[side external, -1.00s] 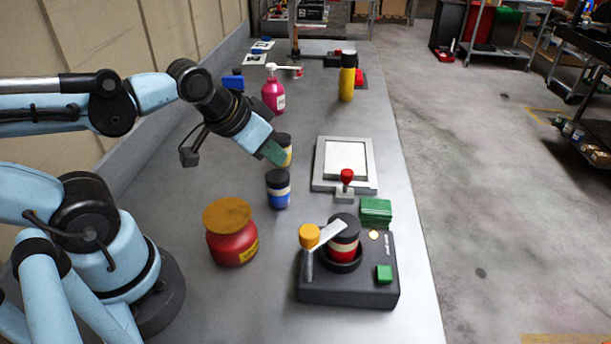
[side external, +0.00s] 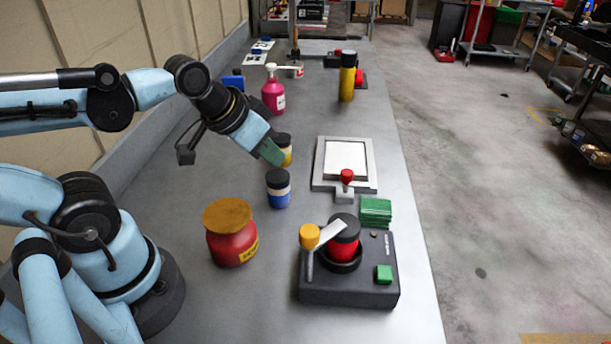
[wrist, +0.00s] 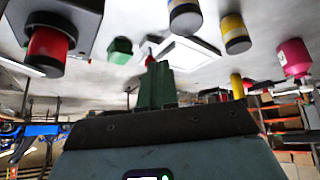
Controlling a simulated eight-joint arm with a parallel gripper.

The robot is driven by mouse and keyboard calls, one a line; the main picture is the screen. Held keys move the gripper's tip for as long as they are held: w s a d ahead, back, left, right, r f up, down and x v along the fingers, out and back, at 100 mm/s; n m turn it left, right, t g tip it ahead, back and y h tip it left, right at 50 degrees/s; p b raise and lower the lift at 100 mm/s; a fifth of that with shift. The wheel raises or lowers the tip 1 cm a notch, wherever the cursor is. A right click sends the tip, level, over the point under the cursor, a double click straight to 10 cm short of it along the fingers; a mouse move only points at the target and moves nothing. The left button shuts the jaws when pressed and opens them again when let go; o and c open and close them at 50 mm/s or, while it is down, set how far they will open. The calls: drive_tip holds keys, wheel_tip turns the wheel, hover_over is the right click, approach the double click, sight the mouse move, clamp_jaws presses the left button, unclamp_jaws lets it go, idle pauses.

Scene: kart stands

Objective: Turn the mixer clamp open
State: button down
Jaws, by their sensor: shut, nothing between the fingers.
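The mixer (side external: 345,286) is a dark box at the front right of the bench in the side view. A red pot with a black lid (side external: 344,249) stands in its round seat. The clamp (side external: 328,236) is a pale bar with an orange knob (side external: 309,236) on a post at the left, and its bar reaches over the lid. In the wrist view the red pot (wrist: 48,45) is at upper left; the clamp is not clear there. My gripper (side external: 272,153) is above the bench, behind and left of the mixer, apart from it. Its green fingers (wrist: 157,85) are shut and empty.
A blue jar (side external: 278,190) and a yellow jar (side external: 286,152) stand near my gripper. A large red jar (side external: 231,240) is left of the mixer. A red-knobbed device (side external: 346,186), green stack (side external: 376,211) and framed white plate (side external: 345,160) lie behind the mixer.

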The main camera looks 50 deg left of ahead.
drive_tip(key=s+d+r+m+g+h, duration=0.1)
drive_tip(key=s+d+r+g+h, duration=0.1)
drive_tip(key=s+d+r+h, duration=0.3)
drive_tip(key=w+d+f, duration=0.2)
drive_tip(key=d+f, duration=0.4)
drive_tip(key=d, duration=0.2)
drive_tip(key=shift+w+d+f, duration=0.2)
drive_tip(key=shift+w+f, duration=0.1)
drive_tip(key=shift+w, duration=0.05)
idle(0.4)
drive_tip(key=shift+w+d, duration=0.1)
